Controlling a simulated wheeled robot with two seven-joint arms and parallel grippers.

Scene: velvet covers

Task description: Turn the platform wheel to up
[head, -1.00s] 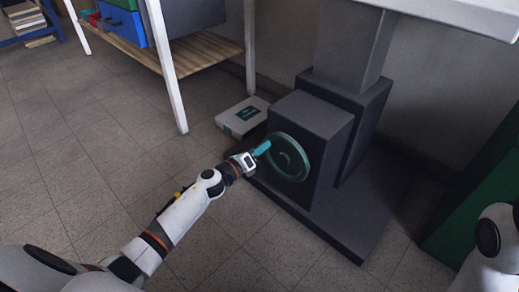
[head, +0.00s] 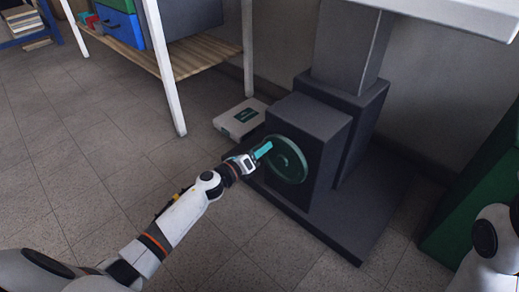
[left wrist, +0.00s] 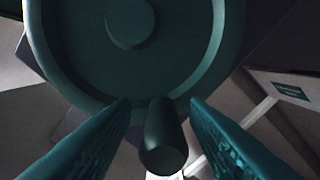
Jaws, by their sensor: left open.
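The platform wheel (head: 287,160) is a round dark green handwheel on the front of a dark grey box at the foot of the column. In the left wrist view the wheel (left wrist: 75,75) fills the top, with its round hub and thick rim. A peg-like handle (left wrist: 163,140) sticks out from the rim's lower edge toward the camera. My left gripper (head: 264,149) is at the wheel's left edge. Its teal fingers are open, one on each side of the handle, with visible gaps; the left wrist view shows the gripper (left wrist: 162,103) too. My right gripper is out of view.
The grey box (head: 316,118) stands on a wide dark base plate (head: 350,225) under a white tabletop (head: 440,15). A white box (head: 240,119) lies on the floor behind the gripper. A wooden-shelved table (head: 195,55) stands at the left. A green cabinet (head: 475,205) is at the right.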

